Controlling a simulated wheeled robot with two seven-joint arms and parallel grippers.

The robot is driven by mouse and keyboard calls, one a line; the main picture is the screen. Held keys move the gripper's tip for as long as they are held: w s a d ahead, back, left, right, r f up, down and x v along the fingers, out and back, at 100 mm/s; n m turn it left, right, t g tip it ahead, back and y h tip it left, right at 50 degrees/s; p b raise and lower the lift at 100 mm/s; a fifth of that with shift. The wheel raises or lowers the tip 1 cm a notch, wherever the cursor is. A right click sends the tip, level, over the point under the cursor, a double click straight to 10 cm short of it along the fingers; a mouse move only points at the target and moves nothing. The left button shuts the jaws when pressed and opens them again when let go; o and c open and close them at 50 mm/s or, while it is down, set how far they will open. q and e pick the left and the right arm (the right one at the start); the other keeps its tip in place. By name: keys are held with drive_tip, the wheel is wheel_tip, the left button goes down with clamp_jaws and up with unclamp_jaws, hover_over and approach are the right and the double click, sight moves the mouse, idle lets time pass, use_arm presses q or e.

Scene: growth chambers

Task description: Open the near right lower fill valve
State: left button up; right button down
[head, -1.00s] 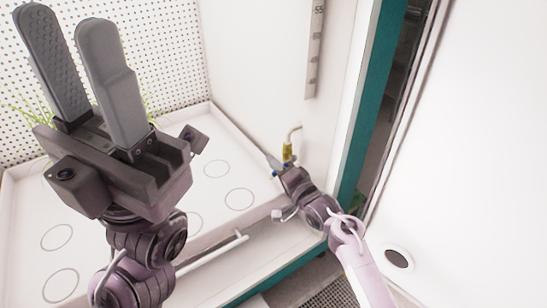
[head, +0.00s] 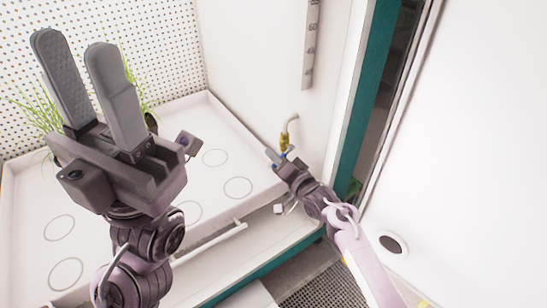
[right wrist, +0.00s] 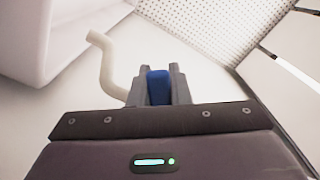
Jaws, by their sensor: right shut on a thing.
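The fill valve (head: 284,143) is a small brass body under a curved pipe on the chamber's right inner wall, just above the tray's right edge. My right gripper (head: 276,160) is at the valve from below. In the right wrist view its fingers (right wrist: 158,88) are shut on the blue valve handle (right wrist: 158,86), which shows between them. A pale bent pipe (right wrist: 107,65) rises beside the left finger. How far the handle is turned cannot be told. My left gripper (head: 82,85) is raised in the left foreground, open and empty, fingers pointing up.
A white tray (head: 212,104) with ring marks lies left of the valve, with green grass (head: 40,108) behind my left gripper. A marked scale strip (head: 310,45) hangs on the wall above. A teal frame edge (head: 368,95) and white panel stand to the right.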

drive_tip(key=c, duration=1.3)
unclamp_jaws()
drive_tip(key=shift+f, duration=0.1)
drive_tip(key=shift+c, duration=0.2)
drive_tip(key=shift+d, duration=0.1)
drive_tip(key=p+v, duration=0.3)
drive_tip(key=v, duration=0.4)
drive_tip(key=shift+s+d+p, duration=0.15)
drive_tip(key=shift+s+p, duration=0.1)
drive_tip(key=shift+p, duration=0.05)
